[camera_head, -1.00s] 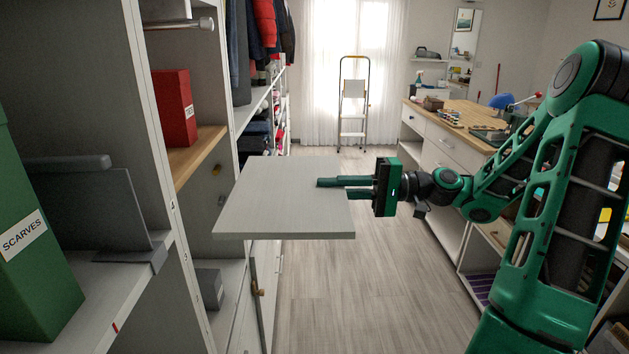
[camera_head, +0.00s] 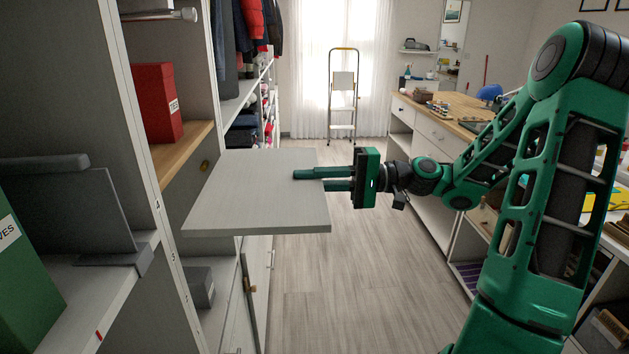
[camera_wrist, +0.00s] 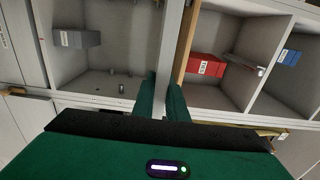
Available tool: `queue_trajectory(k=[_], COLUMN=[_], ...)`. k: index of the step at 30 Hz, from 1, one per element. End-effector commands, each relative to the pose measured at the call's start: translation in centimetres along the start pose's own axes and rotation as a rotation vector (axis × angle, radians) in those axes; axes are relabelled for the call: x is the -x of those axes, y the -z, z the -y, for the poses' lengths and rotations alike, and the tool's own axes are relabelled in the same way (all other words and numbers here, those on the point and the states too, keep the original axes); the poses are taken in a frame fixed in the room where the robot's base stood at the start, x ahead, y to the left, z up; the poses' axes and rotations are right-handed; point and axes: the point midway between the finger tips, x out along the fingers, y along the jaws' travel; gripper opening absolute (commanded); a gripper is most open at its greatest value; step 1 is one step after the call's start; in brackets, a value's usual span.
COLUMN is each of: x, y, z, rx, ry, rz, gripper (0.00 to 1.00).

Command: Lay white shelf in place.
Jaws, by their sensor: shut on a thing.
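The white shelf (camera_head: 250,195) is a flat, pale board, held about level in front of the cubby shelving in the head view. My gripper (camera_head: 311,178) is shut on its right edge, with one finger on top and the other passing underneath. The board's left end overlaps the front of a cubby bay in the picture; I cannot tell whether it touches or enters it. In the wrist view my fingers (camera_wrist: 161,95) stand on either side of a pale strip (camera_wrist: 173,50), which seems to be the board edge-on.
A red box (camera_head: 156,104) stands on a wooden shelf (camera_head: 180,150) above a bay with a grey box (camera_head: 200,289). Small pegs (camera_wrist: 122,88) show in that bay in the wrist view. A green box (camera_head: 25,285) is at left. The aisle floor (camera_head: 340,270) is clear.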

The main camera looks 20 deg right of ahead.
Motion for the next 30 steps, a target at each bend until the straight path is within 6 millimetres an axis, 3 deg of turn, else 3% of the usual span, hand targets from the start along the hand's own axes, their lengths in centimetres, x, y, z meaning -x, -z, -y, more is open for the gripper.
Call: queue_trajectory(k=[30], x=[-6.3], y=[0.0], z=[0.1], rx=[0.002], ry=[0.002], rz=[0.000], gripper=[0.00])
